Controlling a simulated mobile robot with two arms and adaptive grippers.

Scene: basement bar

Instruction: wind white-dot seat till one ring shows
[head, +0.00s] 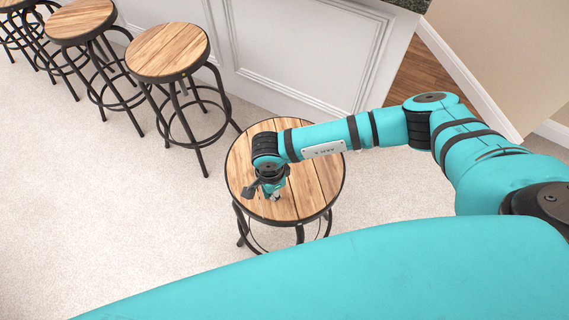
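A stool with a round wooden seat (312,190) and dark metal legs stands right in front of me. My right arm reaches in from the right, and my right gripper (272,194) points down over the middle of this seat. The gripper is small and partly hidden by its own wrist, so I cannot tell whether its fingers are open or shut, or whether they touch the wood. No white dot shows on this seat; part of it is covered by my arm. My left gripper is not in view.
Several more stools stand in a row at the upper left; the nearest one (167,50) is apart from the front stool. A white panelled bar front (300,45) runs behind them. Pale carpet (110,200) is clear at the left. Brown wood flooring (428,82) shows at the upper right.

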